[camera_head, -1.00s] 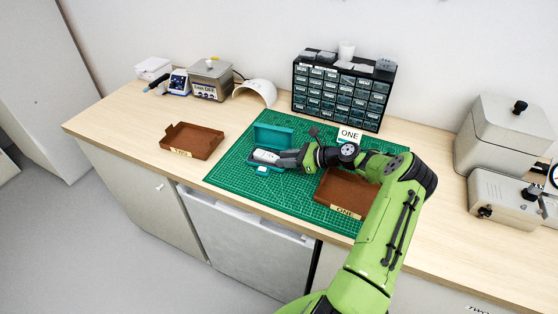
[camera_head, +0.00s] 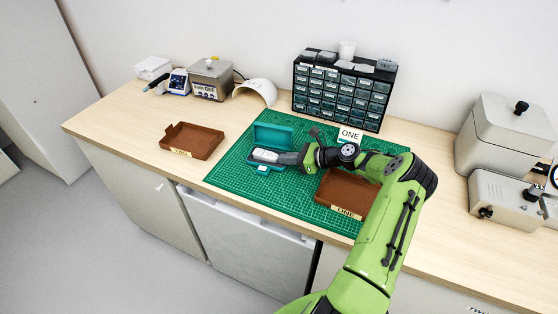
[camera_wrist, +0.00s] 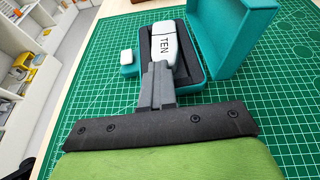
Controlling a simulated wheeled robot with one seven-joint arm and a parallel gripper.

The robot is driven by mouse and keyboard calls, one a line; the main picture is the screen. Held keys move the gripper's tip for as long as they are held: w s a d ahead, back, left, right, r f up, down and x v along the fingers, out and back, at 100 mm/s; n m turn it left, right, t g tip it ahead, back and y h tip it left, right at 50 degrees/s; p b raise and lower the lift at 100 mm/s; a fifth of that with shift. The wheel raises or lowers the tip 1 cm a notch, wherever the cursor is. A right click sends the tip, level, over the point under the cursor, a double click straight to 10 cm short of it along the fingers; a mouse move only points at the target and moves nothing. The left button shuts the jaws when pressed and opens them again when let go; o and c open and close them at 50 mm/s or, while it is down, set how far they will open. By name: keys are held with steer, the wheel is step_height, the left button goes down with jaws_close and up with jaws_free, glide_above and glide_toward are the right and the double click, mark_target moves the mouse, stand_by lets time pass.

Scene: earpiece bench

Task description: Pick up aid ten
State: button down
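The aid ten is a white, rounded piece marked TEN (camera_wrist: 165,42), which also shows in the head view (camera_head: 265,155). It lies over the dark lining of an open teal case (camera_wrist: 207,62), whose lid stands up at the right in the wrist view. The case (camera_head: 273,134) is on the green mat in the head view. My gripper (camera_wrist: 160,70) reaches in from the right in the head view. Its grey fingers look closed on the near end of the aid, partly covering it. No clear gap between aid and case shows.
A brown tray (camera_head: 334,200) labelled ONE lies right of the case, under my arm. Another brown tray (camera_head: 194,140) stands at the left. A drawer cabinet (camera_head: 341,94) and ONE card (camera_head: 349,134) are behind. Bare green mat (camera_head: 232,172) surrounds the case.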

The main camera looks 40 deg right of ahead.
steer(key=shift+s+d+f, duration=0.2)
steer(key=shift+d+f, duration=0.1)
steer(key=shift+f, duration=0.4)
step_height(320, 180, up, 10)
steer(key=p, duration=0.1)
steer(key=shift+w+p, duration=0.25)
steer(key=shift+p, duration=0.05)
steer(key=shift+c, duration=1.9)
jaws_free()
steer(key=shift+r, duration=0.15)
steer(key=shift+d, duration=0.1)
